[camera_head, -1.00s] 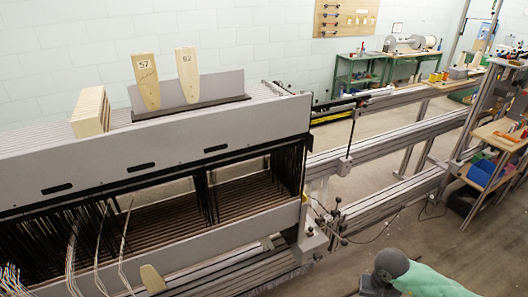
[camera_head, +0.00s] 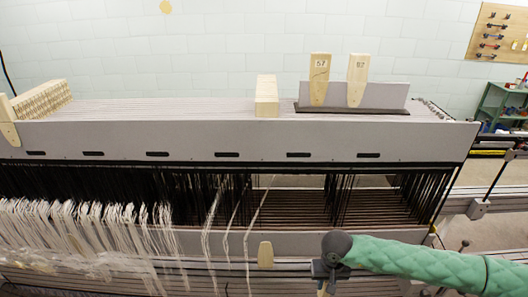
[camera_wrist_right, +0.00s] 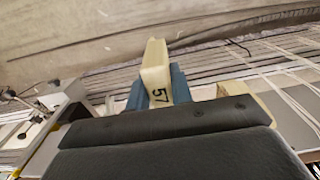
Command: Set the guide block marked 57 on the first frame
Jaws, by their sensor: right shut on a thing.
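My right gripper (camera_head: 326,272) hangs in front of the loom at the lower middle right of the head view. In the right wrist view its blue fingers (camera_wrist_right: 159,88) are shut on a pale guide block marked 57 (camera_wrist_right: 155,65). In the head view the gripper mostly hides what it holds. A pale wooden block marked 57 (camera_head: 320,80) also stands upright in the grey holder (camera_head: 388,95) on top of the loom. A second marked block (camera_head: 357,80), whose number is hard to read, stands beside it. The nearest frame (camera_head: 250,140) is a long grey slotted panel. My left gripper is out of view.
A plain pale block (camera_head: 265,254) stands by the lower rails, left of my right gripper. A thick pale stack (camera_head: 267,95) and a longer row of pale blocks (camera_head: 42,99) sit on the frame tops. White threads (camera_head: 90,230) hang at left. The frame tops between the stacks are clear.

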